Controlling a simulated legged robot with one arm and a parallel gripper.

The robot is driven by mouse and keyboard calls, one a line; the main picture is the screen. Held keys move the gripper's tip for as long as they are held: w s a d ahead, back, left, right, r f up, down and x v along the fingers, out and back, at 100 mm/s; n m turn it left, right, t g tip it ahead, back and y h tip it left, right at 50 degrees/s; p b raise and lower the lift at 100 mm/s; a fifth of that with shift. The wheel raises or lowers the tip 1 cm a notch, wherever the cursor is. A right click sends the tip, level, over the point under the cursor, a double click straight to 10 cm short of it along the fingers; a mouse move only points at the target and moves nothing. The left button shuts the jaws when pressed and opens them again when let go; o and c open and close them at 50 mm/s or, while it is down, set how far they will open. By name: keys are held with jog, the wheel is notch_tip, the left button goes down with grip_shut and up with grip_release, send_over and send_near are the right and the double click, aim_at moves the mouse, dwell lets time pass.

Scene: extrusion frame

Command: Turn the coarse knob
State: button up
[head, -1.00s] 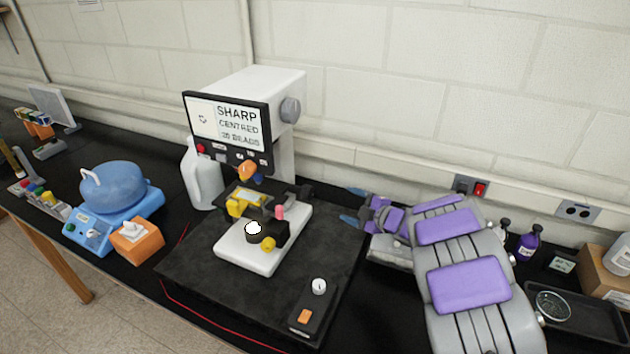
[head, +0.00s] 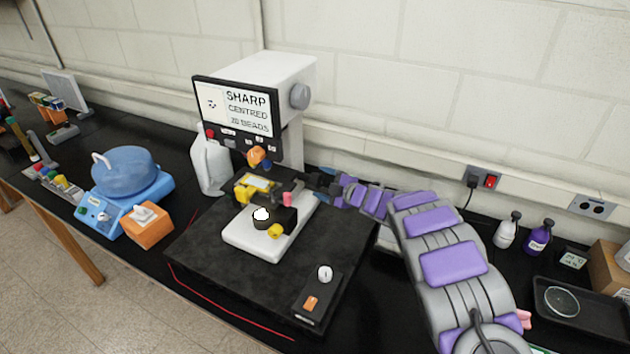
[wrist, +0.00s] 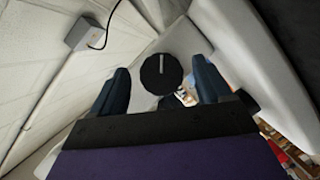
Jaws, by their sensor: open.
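The microscope (head: 290,75) stands on a dark slab, with a lit screen reading "SHARP CENTRED 20 BEADS". In the wrist view a round black knob (wrist: 160,72) with a white index line faces me, probably the coarse knob. My gripper (wrist: 160,88) is open, one dark blue finger on each side of the knob, with visible gaps. I cannot tell how deep the knob sits between the fingertips. In the head view my gripper (head: 325,185) is at the right side of the microscope, beside the stage (head: 262,188); the knob cannot be made out there.
A grey knob (head: 300,96) sits on the microscope's head. A small control box (head: 320,295) with a white knob lies on the slab's front right. A white jug (head: 210,165) stands left of the microscope. Bottles (head: 538,237) and a black tray (head: 580,308) are at the right.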

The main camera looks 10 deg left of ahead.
aim_at(320, 182)
jog(key=x, duration=0.5)
jog(key=shift+s+a, duration=0.25)
jog(key=shift+s, duration=0.1)
jog(key=shift+w+d+r, duration=0.1)
jog(key=shift+d, duration=0.25)
jog(key=shift+a, duration=0.2)
jog(key=c, duration=1)
jog(key=shift+o, duration=0.2)
jog(key=b, duration=0.3)
jog(key=shift+f+n, duration=0.35)
jog(key=shift+n, duration=0.05)
jog(key=n+b, duration=0.1)
jog(key=b, duration=0.2)
jog(key=shift+t, duration=0.4)
jog(key=shift+r, duration=0.15)
jog(key=o, duration=1)
jog(key=shift+r, duration=0.15)
jog(key=shift+c, duration=0.2)
